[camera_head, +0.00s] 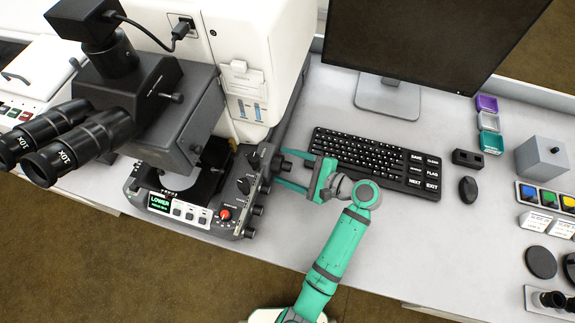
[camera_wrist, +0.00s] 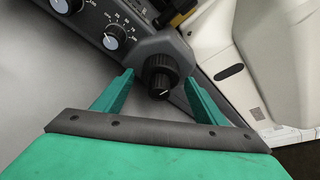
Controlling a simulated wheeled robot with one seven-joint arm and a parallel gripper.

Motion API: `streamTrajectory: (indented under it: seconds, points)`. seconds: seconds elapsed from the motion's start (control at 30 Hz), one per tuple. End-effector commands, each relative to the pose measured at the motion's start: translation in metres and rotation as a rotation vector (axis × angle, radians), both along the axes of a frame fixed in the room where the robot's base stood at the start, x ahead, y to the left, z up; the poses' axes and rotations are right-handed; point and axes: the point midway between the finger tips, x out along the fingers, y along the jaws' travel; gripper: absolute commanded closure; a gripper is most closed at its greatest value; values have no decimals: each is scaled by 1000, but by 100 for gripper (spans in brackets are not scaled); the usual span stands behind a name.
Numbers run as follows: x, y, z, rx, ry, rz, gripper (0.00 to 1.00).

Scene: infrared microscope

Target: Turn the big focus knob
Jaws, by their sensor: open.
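The big focus knob (camera_wrist: 160,66) is black and ribbed, with a narrower front part bearing a white mark. It sticks out from the microscope's side and sits between my gripper's fingertips in the wrist view. My gripper (camera_wrist: 158,84) is open, one green finger on each side of the knob, with visible gaps. In the head view my gripper (camera_head: 281,167) reaches left toward the right side of the microscope base, and the knob (camera_head: 279,163) shows small between the fingers. The infrared microscope (camera_head: 170,110) stands at the left with its eyepieces facing front.
Smaller dials (camera_wrist: 113,37) sit on the panel beside the knob. A control panel with a red knob (camera_head: 225,214) is on the microscope base. A keyboard (camera_head: 365,155) lies close right of my gripper, with a monitor stand (camera_head: 388,98) behind. Bare table lies in front.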

Motion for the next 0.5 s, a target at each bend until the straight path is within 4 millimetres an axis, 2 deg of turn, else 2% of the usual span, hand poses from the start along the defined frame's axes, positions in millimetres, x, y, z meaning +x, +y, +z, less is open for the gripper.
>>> streamTrajectory:
  seconds: [0.17,0.3,0.33,0.5]
  points:
    - [0,0,0,0,0,0,37]
    - [0,-1,0,0,0,-1,71]
    - [0,-1,0,0,0,-1,76]
    - [-1,-2,0,-4,-15,-4,76]
